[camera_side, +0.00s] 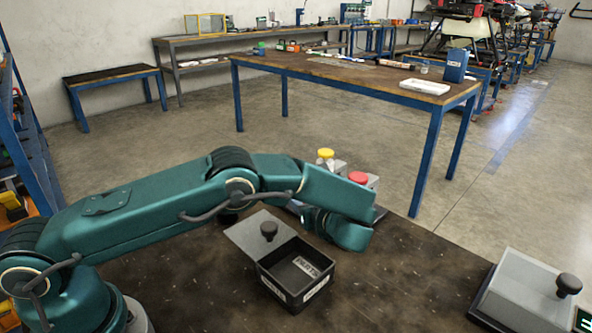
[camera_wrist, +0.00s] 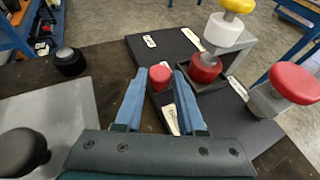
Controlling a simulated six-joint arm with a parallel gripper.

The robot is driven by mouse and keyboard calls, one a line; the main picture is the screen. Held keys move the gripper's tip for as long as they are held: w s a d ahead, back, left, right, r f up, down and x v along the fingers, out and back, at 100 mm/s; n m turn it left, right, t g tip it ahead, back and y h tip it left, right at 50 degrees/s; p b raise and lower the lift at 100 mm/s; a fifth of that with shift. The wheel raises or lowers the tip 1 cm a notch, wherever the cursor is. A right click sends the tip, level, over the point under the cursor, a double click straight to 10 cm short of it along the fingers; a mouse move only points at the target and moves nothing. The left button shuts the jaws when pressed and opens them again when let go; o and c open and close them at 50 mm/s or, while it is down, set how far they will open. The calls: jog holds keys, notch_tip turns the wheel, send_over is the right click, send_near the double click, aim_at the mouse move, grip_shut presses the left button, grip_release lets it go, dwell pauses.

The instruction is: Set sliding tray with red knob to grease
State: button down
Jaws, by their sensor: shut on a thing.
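In the wrist view, my gripper (camera_wrist: 160,88) has its two blue fingers closed on either side of a small red knob (camera_wrist: 160,74). The dark tray (camera_wrist: 152,104) under the knob is mostly hidden by the fingers and palm. A white label (camera_wrist: 170,118) with unreadable text lies between the fingers. Other white labels show on the dark surface beyond, one (camera_wrist: 150,40) ahead and one (camera_wrist: 193,36) to its right. In the side view, my wrist hides the fingers, the small red knob and the tray.
Right of my gripper stand a yellow-topped knob (camera_wrist: 238,5) with a red lower part and a larger red knob (camera_wrist: 295,82). In the side view, a black box (camera_side: 301,279) labelled NUTS has a grey lid with a black knob (camera_side: 269,231). A grey box (camera_side: 525,292) stands right.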

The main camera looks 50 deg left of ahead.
jog(key=c, duration=0.5)
grip_release()
jog(key=shift+v, duration=2.55)
